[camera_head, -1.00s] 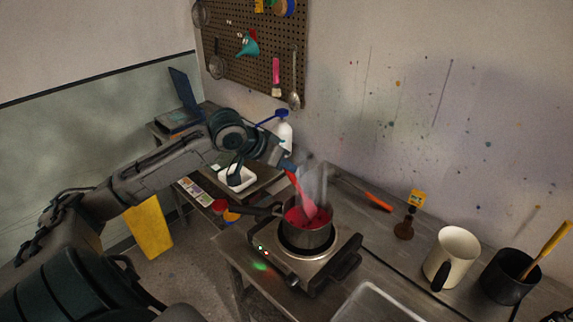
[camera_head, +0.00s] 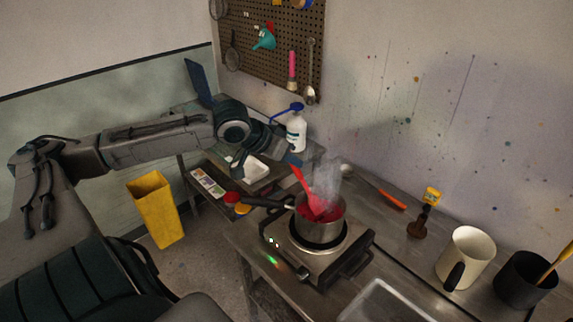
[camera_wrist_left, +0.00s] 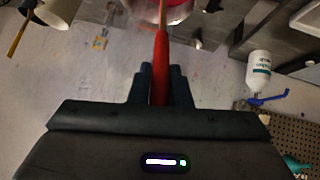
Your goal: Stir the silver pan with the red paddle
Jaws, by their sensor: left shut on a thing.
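The silver pan (camera_head: 318,232) sits on a hot plate and holds red liquid, with steam rising from it. The red paddle (camera_head: 303,181) slants down into the pan, its wide end in or at the red liquid; its lowest edge is hidden. My left gripper (camera_head: 291,161) is shut on the upper part of the paddle, above and behind the pan. In the left wrist view, the red paddle (camera_wrist_left: 160,55) runs between my fingers towards the pan (camera_wrist_left: 150,9), which is cut off at the top edge. My right gripper is not in view.
The hot plate (camera_head: 301,262) stands on a metal bench. A spoon with an orange handle (camera_head: 391,199), a brown brush (camera_head: 417,226), a cream mug (camera_head: 467,257) and a black pot (camera_head: 522,281) stand to the right. A white bottle (camera_head: 297,134) stands behind my gripper.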

